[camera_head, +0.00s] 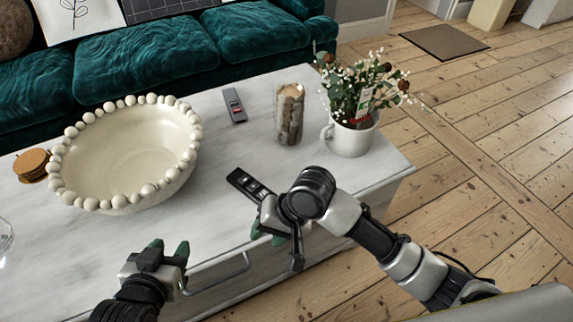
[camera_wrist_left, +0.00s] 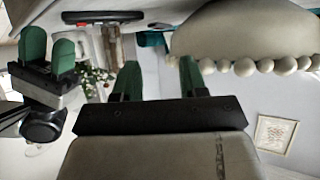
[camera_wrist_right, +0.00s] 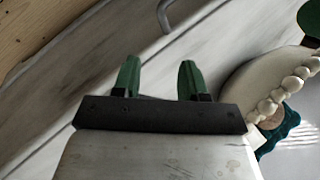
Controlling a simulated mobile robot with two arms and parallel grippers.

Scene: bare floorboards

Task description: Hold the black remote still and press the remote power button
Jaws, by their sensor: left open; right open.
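The black remote (camera_head: 240,180) lies on the white table near its front edge, and its near end is hidden by my right wrist. It seems to show as a dark bar at the top of the left wrist view (camera_wrist_left: 100,17). My right gripper (camera_head: 267,237) is open and empty, just in front of the remote at the table's front edge. Its open fingers (camera_wrist_right: 158,78) hold nothing in the right wrist view. My left gripper (camera_head: 168,250) is open and empty at the table's front edge, left of the remote and apart from it.
A grey remote (camera_head: 234,105) with a red mark lies farther back. A beaded bowl (camera_head: 125,150) fills the table's left. A brown cylinder (camera_head: 289,115) and a potted plant (camera_head: 350,135) stand at the right. A handle (camera_head: 220,280) juts from the table's front.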

